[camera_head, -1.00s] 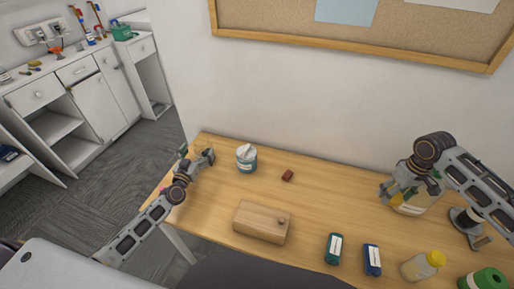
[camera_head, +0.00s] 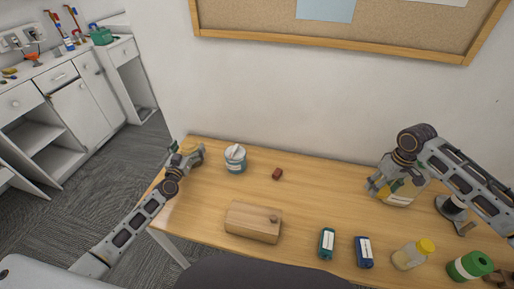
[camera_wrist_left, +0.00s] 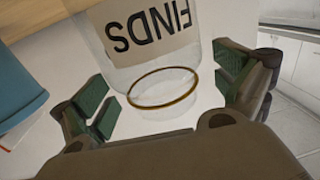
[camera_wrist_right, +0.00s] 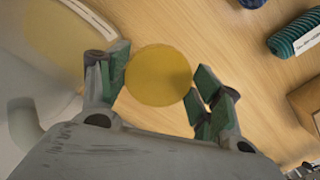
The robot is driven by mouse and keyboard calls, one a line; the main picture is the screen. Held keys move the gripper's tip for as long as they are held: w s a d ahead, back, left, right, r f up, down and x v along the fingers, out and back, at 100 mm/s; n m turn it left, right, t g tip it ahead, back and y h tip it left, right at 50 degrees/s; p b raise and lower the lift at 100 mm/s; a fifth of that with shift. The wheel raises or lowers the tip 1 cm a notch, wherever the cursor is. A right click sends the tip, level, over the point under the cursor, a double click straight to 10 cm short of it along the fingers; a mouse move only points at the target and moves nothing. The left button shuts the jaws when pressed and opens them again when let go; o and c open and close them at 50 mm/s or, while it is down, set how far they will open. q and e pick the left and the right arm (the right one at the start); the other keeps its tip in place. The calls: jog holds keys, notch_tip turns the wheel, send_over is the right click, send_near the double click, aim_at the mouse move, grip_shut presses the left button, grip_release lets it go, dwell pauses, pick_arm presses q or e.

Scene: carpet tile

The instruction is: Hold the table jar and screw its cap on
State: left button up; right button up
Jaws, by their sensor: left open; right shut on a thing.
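The clear glass jar (camera_wrist_left: 150,70) has a tan label reading FINDS, upside down in the left wrist view. Its open mouth, with a golden-brown rim, lies between the fingers of my left gripper (camera_wrist_left: 170,100). These fingers are open, one on each side of the jar; contact is unclear. My right gripper (camera_wrist_right: 160,88) is shut on the round yellow cap (camera_wrist_right: 158,76). In the head view it (camera_head: 376,189) is above the right part of the table.
The middle is clear.

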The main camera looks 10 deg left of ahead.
pick_arm(q)
jog(key=shift+w, duration=0.5)
jog(key=c, duration=1.6)
